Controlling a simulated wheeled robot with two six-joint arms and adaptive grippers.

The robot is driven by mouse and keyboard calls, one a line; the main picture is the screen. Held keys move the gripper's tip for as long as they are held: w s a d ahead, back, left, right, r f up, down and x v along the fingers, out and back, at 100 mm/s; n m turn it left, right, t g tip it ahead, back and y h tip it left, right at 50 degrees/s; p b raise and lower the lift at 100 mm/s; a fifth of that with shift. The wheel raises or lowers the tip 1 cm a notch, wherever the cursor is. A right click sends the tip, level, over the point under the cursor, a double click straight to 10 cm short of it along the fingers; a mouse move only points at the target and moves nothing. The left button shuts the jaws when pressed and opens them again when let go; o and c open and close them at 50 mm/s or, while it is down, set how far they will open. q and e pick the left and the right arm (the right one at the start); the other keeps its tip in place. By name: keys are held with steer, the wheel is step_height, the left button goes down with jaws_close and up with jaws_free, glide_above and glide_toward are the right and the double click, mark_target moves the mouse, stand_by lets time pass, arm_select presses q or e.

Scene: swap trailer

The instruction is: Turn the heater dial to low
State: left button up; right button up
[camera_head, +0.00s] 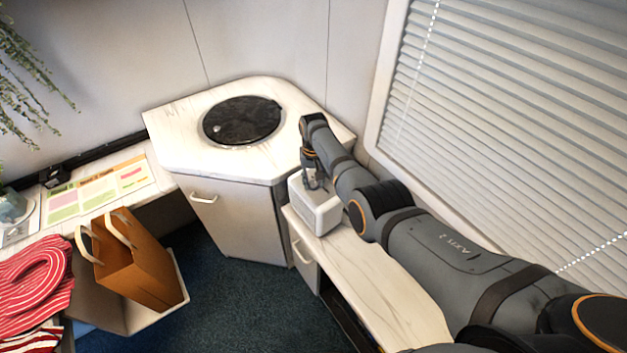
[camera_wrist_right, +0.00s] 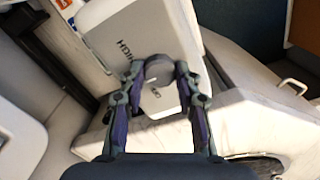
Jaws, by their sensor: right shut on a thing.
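The heater is a small white box (camera_head: 322,212) on the pale counter below the window, and its top face with dark lettering fills the upper middle of the right wrist view (camera_wrist_right: 110,32). My right gripper (camera_head: 313,178) points down at the top of the box. In the wrist view the right gripper (camera_wrist_right: 159,75) has its fingertips on both sides of a grey rounded dial (camera_wrist_right: 158,67) and is shut on it. Short lettering shows beside the dial, but the dial's pointer setting cannot be made out. My left gripper is not in view.
A corner cabinet (camera_head: 172,130) with a round black lid (camera_head: 241,120) stands beside the heater. Window blinds (camera_head: 510,110) rise close to my right arm. A brown paper bag (camera_head: 135,262) and striped cloth (camera_head: 35,275) are at the left. The dark floor (camera_head: 235,300) between is clear.

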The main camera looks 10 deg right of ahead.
mark_target(313, 183)
steer(key=o, duration=1.1)
steer(key=shift+o, duration=0.2)
step_height(313, 183, up, 12)
